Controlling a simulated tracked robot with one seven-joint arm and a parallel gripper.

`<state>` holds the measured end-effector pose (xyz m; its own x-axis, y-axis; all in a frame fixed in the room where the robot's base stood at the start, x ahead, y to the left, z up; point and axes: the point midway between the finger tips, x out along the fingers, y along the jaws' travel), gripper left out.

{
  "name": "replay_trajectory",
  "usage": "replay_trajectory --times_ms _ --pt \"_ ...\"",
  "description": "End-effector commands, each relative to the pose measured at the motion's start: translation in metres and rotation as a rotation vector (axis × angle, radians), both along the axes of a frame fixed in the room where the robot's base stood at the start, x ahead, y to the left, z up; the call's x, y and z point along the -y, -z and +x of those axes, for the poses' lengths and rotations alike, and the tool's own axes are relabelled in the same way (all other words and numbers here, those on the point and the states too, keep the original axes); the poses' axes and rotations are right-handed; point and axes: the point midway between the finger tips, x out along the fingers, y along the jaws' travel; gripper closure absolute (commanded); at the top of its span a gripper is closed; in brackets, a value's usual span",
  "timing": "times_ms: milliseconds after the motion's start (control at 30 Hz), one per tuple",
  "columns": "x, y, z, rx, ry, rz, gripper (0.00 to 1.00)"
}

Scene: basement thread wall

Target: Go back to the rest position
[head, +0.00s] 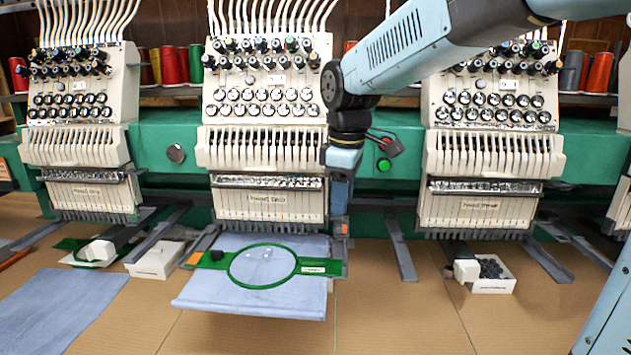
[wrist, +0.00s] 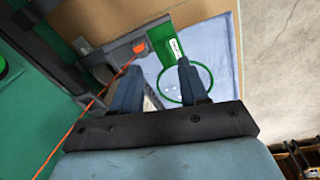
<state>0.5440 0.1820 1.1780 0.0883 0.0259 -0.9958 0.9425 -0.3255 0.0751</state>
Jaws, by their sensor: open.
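My gripper (wrist: 158,82) is open in the wrist view, with its two dark blue fingers apart and nothing between them that I can see held. In the head view my arm comes in from the upper right, and its wrist hangs in front of the right side of the middle embroidery head (head: 265,110). The fingertips are hard to make out there. Below and left of it, a green hoop (head: 262,266) lies around light blue cloth (head: 250,303) under that head. The hoop also shows beyond the fingers in the wrist view (wrist: 211,80).
More embroidery heads stand at left (head: 80,120) and right (head: 490,120) on the green machine beam (head: 395,165). A white box of dark round pieces (head: 490,275) sits on the brown table (head: 420,320) at right. Thread cones (head: 175,65) line the shelf behind. The table's front right is mostly clear.

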Motion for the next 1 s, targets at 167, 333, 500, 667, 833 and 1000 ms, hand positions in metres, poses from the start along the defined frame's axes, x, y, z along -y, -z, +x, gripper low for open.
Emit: replay_trajectory --times_ms 167,333,500,667,833,1000 --pt "0.046 -0.011 -0.027 0.080 0.248 0.028 0.56" --pt "0.087 -0.016 -0.055 0.152 0.486 0.075 0.56" --pt "0.123 -0.016 -0.085 0.218 0.719 0.139 0.56" --pt "0.151 -0.011 -0.115 0.273 0.931 0.213 0.56" --pt "0.172 -0.003 -0.139 0.314 1.102 0.287 0.56" --pt "0.181 0.002 -0.151 0.333 1.188 0.329 0.56"
